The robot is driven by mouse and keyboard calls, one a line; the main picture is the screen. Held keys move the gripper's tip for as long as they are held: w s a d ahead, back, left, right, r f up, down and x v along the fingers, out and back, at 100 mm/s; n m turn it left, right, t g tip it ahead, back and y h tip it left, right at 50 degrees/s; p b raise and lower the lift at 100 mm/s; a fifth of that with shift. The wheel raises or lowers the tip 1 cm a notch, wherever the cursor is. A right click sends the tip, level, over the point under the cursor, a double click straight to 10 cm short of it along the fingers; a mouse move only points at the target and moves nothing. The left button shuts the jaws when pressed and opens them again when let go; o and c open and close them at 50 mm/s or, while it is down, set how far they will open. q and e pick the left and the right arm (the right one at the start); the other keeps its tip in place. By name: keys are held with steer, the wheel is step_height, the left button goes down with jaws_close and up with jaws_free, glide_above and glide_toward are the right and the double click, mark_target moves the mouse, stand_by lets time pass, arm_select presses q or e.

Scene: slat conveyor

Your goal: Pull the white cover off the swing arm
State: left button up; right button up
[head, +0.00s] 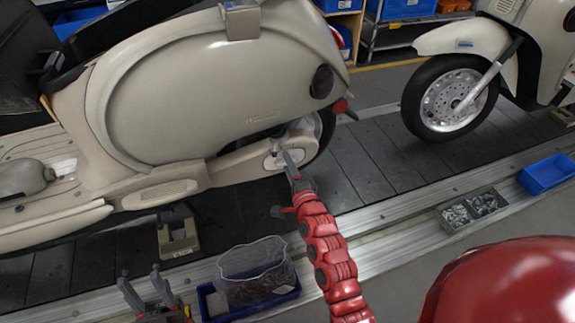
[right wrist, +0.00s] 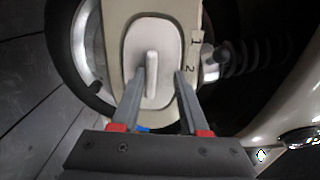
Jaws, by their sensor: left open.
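The white cover (right wrist: 137,45) is an oval plate with a raised upright grip bar (right wrist: 152,70), seated on the cream swing arm (right wrist: 178,14) in the right wrist view. In the head view the swing arm (head: 232,167) runs toward the rear wheel, and the cover is small and partly hidden by my gripper. My right gripper (right wrist: 158,74) is open, its fingers on either side of the grip bar with gaps showing. It also shows in the head view (head: 290,160) at the swing arm. My left gripper (head: 142,280) is open and empty at the lower left, away from the scooter.
The cream scooter (head: 190,85) stands on the dark slat conveyor (head: 375,165); another scooter (head: 470,45) is at the right. A blue bin with a clear bag (head: 255,275), a parts tray (head: 470,210) and a blue bin (head: 547,173) line the near edge.

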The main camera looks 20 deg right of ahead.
steer(key=shift+o, duration=1.1)
steer(key=s, duration=1.7)
steer(key=shift+s+d+f, duration=0.25)
steer(key=shift+s+f, duration=0.05)
steer(key=shift+f, duration=0.1)
